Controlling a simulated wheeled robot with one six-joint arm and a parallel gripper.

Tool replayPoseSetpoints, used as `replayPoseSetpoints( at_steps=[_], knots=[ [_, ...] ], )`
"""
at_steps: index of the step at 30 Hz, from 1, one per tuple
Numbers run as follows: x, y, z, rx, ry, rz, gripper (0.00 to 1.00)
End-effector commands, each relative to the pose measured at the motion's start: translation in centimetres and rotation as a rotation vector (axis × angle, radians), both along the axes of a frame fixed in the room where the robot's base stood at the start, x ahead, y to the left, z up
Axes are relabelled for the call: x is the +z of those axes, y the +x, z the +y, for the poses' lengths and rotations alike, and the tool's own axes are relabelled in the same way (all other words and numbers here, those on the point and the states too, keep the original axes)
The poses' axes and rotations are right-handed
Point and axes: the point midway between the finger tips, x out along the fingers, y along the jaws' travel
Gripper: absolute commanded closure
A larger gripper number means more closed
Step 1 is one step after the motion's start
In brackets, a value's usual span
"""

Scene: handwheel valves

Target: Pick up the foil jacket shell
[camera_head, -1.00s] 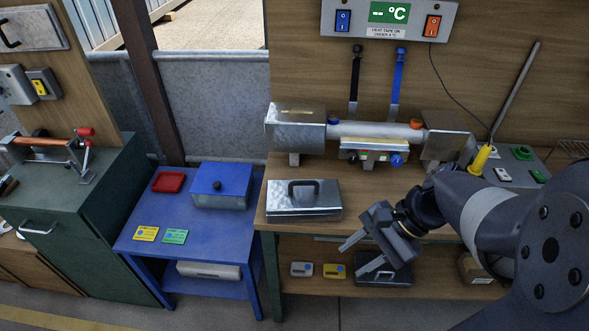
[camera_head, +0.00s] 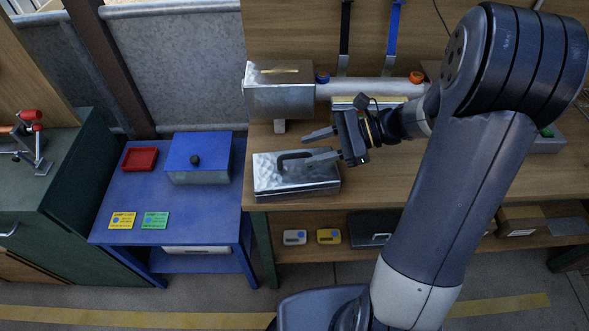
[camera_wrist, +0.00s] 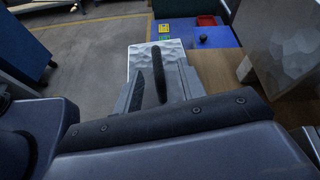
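The foil jacket shell (camera_head: 272,182) looks to be the silver, dimpled box with a dark handle (camera_head: 293,156) on top. It lies on the wooden bench (camera_head: 395,185) at its left front edge. In the wrist view its dimpled top (camera_wrist: 173,50) and handle (camera_wrist: 156,62) show ahead of the fingers. My gripper (camera_head: 305,149) is open and empty, with its fingers pointing left over the shell. In the wrist view the handle appears between the two fingers (camera_wrist: 159,85). I cannot tell whether a finger touches it.
A pipe (camera_head: 370,89) with a silver cover (camera_head: 280,92) on its left end runs behind the shell. A blue table (camera_head: 185,220) at left holds a red tray (camera_head: 140,159), a blue-lidded box (camera_head: 199,160) and two cards. Small items lie on the lower shelf.

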Motion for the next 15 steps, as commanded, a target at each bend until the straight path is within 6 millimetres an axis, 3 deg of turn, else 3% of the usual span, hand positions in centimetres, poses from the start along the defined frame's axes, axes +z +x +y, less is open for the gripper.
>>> replayPoseSetpoints(
  at_steps=[9,15],
  knots=[
    [-1.7,-0.4,3.9,0.004,0.000,0.002,0.61],
    [-2.1,-0.3,4.8,0.001,-0.001,0.000,0.61]
  ],
)
